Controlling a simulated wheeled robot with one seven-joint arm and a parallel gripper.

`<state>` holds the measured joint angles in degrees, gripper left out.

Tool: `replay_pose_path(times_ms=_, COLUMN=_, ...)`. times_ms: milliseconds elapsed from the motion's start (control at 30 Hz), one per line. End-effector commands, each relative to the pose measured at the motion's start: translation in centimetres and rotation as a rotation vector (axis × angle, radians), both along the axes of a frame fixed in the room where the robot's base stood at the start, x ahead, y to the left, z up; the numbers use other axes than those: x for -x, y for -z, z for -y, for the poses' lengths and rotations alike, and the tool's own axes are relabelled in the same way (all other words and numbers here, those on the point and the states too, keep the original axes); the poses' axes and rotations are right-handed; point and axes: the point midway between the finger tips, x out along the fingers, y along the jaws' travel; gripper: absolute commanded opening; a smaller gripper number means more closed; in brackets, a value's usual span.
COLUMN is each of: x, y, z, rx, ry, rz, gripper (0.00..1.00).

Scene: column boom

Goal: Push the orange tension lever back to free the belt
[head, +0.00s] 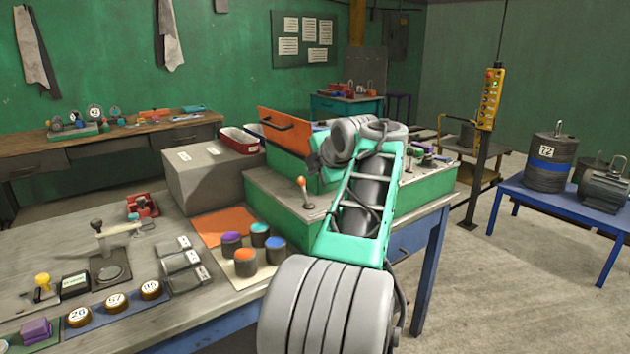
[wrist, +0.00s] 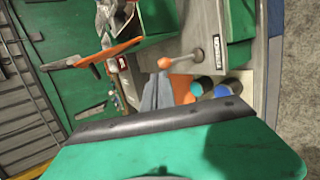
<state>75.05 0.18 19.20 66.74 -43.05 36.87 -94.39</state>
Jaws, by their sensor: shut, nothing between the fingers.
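The orange tension lever (head: 302,188) stands on the pale top of the green machine, just left of my arm in the head view. It has an orange knob and a pale stem on a small base. The lever also shows in the wrist view (wrist: 180,58), with its orange knob to the left of its round grey base. I cannot make out the belt.
An orange panel with a dark handle (head: 284,131) stands behind the lever. Left of the machine are a grey box (head: 205,180) and several cups with coloured tops (head: 245,261). A yellow pendant (head: 491,98) hangs at the right. Open floor lies right of the machine.

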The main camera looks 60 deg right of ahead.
Motion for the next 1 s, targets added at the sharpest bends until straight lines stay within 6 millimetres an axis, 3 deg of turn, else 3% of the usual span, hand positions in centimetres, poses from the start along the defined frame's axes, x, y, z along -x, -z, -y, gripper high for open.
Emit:
replay_pose_path(times_ms=200, x=3.8, y=-3.4, z=-1.9, rx=0.003, ry=0.010, rz=0.001, gripper=0.00)
replay_pose_path(times_ms=467, x=5.3, y=-4.8, z=-3.2, rx=0.000, ry=0.007, rz=0.000, gripper=0.00)
replay_pose_path(times_ms=867, x=5.0, y=-4.9, z=-3.5, rx=-0.005, ry=0.004, rz=0.002, gripper=0.00)
replay_pose_path(times_ms=967, x=2.7, y=-4.8, z=-5.4, rx=-0.071, ry=0.010, rz=0.023, gripper=0.00)
replay_pose_path(times_ms=1000, x=1.1, y=-4.6, z=-7.0, rx=-0.124, ry=0.020, rz=0.037, gripper=0.00)
